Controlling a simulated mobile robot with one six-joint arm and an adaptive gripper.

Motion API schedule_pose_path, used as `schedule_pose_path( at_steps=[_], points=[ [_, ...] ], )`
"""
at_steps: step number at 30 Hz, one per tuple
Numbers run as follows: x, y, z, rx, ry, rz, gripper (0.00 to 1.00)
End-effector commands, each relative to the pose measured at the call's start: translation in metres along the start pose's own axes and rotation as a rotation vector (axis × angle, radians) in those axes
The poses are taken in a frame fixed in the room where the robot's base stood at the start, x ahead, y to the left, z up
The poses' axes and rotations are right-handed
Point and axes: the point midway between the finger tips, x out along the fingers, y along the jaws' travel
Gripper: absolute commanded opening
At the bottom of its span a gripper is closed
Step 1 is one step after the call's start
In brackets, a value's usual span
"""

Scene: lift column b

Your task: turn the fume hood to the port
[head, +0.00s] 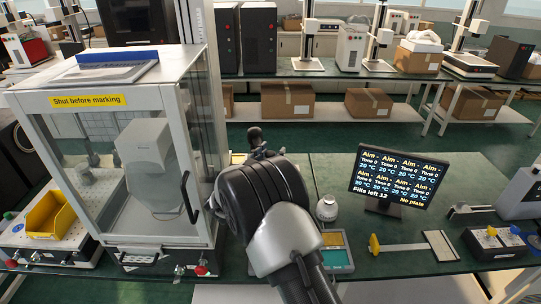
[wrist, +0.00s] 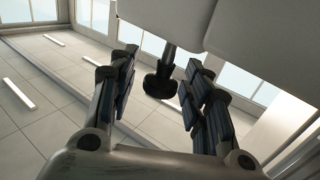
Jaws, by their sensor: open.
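In the wrist view my gripper (wrist: 161,64) is open, its two dark padded fingers spread apart. A black knob (wrist: 160,84) on a short dark stem shows in the gap between them; I see no finger clearly touching it. The stem comes down from a pale, smooth body (wrist: 240,32) that fills the top right; whether this is the fume hood, I cannot tell. In the head view my dark arm rises at the middle and hides part of the bench; its fingers are hard to make out. No port is clearly identifiable.
A glass-walled cabinet (head: 88,99) with a black door handle (head: 189,195) stands left of my arm. A screen (head: 397,180), a white jar (head: 327,208) and a yellow-handled tool (head: 400,246) are on the right. A back bench holds several instruments.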

Motion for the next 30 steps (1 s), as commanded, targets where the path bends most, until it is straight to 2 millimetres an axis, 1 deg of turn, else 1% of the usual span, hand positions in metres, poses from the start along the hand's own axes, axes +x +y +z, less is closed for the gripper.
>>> schedule_pose_path(
  at_steps=[8,11,14,21,24,27,30],
  points=[
    [0.0,0.0,-0.001,0.001,0.0,-0.001,0.47],
    [0.0,0.0,-0.006,0.002,0.001,-0.001,0.47],
    [0.0,0.0,-0.021,0.004,0.003,0.0,0.47],
    [0.0,0.0,-0.068,0.004,0.002,0.0,0.47],
    [0.0,0.0,-0.083,0.003,0.001,-0.001,0.47],
    [0.0,0.0,-0.094,0.001,0.001,-0.001,0.47],
    [0.0,0.0,-0.099,0.001,0.0,0.0,0.47]
  ],
)
